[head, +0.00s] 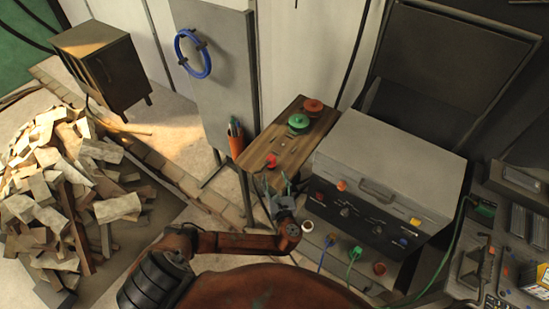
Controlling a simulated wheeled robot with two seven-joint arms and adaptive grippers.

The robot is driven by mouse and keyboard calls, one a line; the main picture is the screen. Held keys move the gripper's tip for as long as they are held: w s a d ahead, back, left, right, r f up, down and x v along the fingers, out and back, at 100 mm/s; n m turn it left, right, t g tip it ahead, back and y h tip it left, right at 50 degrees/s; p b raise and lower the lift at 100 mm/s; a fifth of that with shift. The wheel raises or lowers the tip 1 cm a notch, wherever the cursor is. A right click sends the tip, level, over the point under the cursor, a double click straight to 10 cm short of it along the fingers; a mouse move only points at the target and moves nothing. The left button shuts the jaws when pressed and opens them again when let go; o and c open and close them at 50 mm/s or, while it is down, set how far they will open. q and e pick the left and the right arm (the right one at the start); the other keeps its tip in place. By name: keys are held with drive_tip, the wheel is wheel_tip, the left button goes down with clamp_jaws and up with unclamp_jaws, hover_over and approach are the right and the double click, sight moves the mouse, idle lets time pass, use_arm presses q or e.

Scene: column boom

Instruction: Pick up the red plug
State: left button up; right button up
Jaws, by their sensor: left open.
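A small red plug (270,160) sits near the front edge of the wooden shelf (262,146). My left gripper (276,183) is just below and in front of it in the picture, with its fingers apart and pointing toward the shelf. Nothing shows between the fingers, and the plug looks apart from them, though the exact gap is hard to tell. My right gripper is not in the head view.
A green spool (299,122) and a red-orange spool (313,105) stand farther back on the shelf. A grey box (393,150) with knobs stands right of it. An orange holder with pens (235,142) hangs at its left. Cables run below the box.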

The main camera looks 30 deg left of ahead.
sight(272, 167)
use_arm(q)
drive_tip(key=shift+x, duration=1.05)
drive_tip(key=x, duration=0.2)
drive_tip(key=shift+w+a+f, duration=0.1)
drive_tip(key=shift+w+a, duration=0.15)
drive_tip(key=shift+x, duration=1.2)
drive_tip(key=shift+w+a+f, duration=0.15)
drive_tip(key=shift+f, duration=0.05)
drive_tip(key=c, duration=1.2)
drive_tip(key=shift+c, duration=0.2)
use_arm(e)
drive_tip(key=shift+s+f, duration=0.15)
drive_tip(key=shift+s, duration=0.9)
